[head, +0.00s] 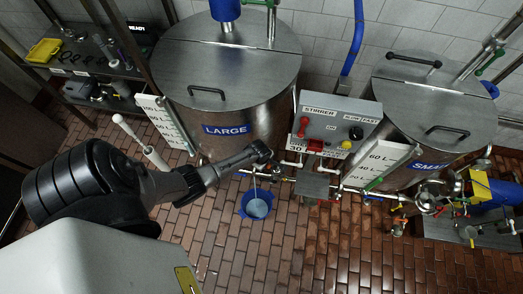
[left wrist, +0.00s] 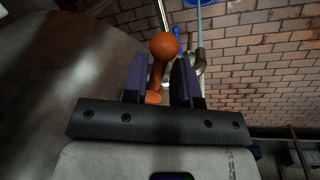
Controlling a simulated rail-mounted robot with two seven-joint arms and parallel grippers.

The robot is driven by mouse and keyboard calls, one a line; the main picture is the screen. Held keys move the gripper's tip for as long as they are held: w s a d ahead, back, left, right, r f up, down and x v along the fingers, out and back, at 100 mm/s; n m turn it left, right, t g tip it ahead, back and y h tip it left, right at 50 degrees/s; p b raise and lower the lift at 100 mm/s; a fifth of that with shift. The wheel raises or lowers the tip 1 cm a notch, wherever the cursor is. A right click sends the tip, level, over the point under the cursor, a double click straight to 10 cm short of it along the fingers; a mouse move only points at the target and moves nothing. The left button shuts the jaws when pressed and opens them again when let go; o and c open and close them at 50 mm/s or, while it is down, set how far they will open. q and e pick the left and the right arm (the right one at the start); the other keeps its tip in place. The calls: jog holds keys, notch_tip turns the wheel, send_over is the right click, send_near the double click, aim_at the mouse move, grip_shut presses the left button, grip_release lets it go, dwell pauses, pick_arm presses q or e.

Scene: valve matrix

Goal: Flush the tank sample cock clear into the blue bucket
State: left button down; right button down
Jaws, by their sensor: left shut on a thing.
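The blue bucket (head: 246,209) stands on the brick floor below the front of the LARGE tank (head: 240,68). It holds pale liquid, and a thin pale stream runs down into it from the tank's outlet pipework. The bucket's rim also shows at the top of the left wrist view (left wrist: 203,2). My left gripper (head: 264,153) is at the lower front of the tank, above the bucket. In the left wrist view its dark fingers (left wrist: 163,78) are shut on an orange lever with a ball end (left wrist: 164,45). The cock's body is mostly hidden. My right gripper is out of view.
A grey STIRRER control box (head: 335,122) stands between the LARGE tank and the SMALL tank (head: 425,100). Pipework with several small valves runs low across the front. A blue pump (head: 492,192) is at far right. The brick floor in front is clear.

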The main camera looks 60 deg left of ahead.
pick_arm(q)
jog(key=shift+w+a+n+g+y+p, duration=0.1)
jog(key=shift+w+a+n+y+p, duration=0.2)
jog(key=shift+n, duration=0.6)
jog(key=shift+w+a+n+g+h, duration=0.1)
jog(key=shift+w+n, duration=0.25)
jog(key=shift+n, duration=0.55)
jog(key=shift+w+a+n+g+y+p, duration=0.1)
jog(key=shift+w+a+n+y+p, duration=0.2)
jog(key=shift+n, duration=0.6)
jog(key=c, duration=1.1)
grip_release()
jog(key=shift+w, duration=0.1)
